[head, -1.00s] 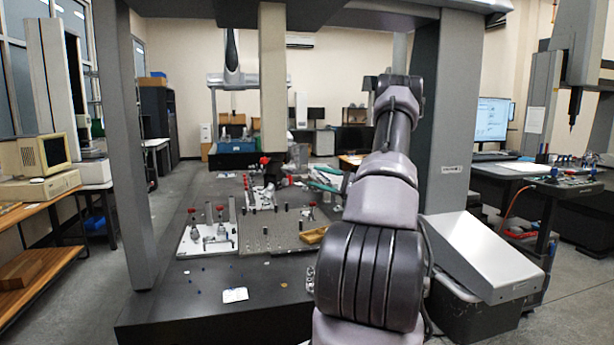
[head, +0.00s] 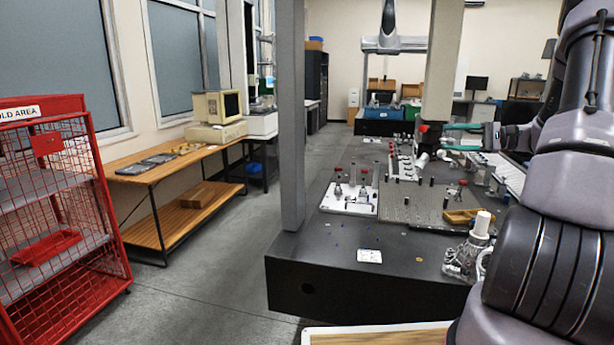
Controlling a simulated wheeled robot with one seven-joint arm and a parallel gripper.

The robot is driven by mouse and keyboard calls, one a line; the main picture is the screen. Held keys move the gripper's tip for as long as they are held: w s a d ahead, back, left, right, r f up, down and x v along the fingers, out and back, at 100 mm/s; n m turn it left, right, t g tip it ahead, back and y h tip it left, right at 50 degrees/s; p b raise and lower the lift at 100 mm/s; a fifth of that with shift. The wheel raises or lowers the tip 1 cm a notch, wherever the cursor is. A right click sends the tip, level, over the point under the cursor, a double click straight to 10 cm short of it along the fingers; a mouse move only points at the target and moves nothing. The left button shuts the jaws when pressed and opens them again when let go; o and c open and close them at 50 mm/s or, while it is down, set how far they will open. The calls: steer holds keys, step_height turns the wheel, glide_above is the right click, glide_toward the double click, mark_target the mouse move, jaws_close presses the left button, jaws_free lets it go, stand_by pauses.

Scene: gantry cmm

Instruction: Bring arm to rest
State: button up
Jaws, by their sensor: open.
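My arm (head: 560,215) rises along the right edge of the head view and bends over at the top. My gripper (head: 446,137) points left over the far part of the dark table (head: 325,262). Its two teal fingers are apart, with nothing seen between them. A red knob shows just beyond the fingertips; I cannot tell how far apart they are in depth. My wrist is partly hidden behind the arm.
The table carries a grey hole plate (head: 408,208), a white fixture plate (head: 347,205) and a yellow tray (head: 468,216). A gantry post (head: 291,120) stands at its left corner. A red wire cage (head: 60,220) and a wooden bench (head: 150,165) stand left, with clear floor between.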

steer(key=s+a+r+n+g+h, duration=0.2)
steer(key=s+a+r+g+h, duration=0.1)
steer(key=s+a, duration=0.4)
steer(key=s+a+r+n+g+h, duration=0.25)
steer(key=s+a, duration=0.25)
steer(key=a, duration=0.4)
steer(key=s+a+r+n+t+h, duration=0.1)
steer(key=s+r+t+h, duration=0.1)
steer(key=s, duration=0.6)
steer(key=s+a+r+n+t+h, duration=0.1)
steer(key=s+a+r+t+h, duration=0.1)
steer(key=s+h, duration=0.3)
steer(key=s+r+t, duration=0.1)
steer(key=s, duration=0.2)
steer(key=shift+s+a, duration=0.15)
steer(key=shift+s, duration=0.2)
steer(key=shift+n+h, duration=0.25)
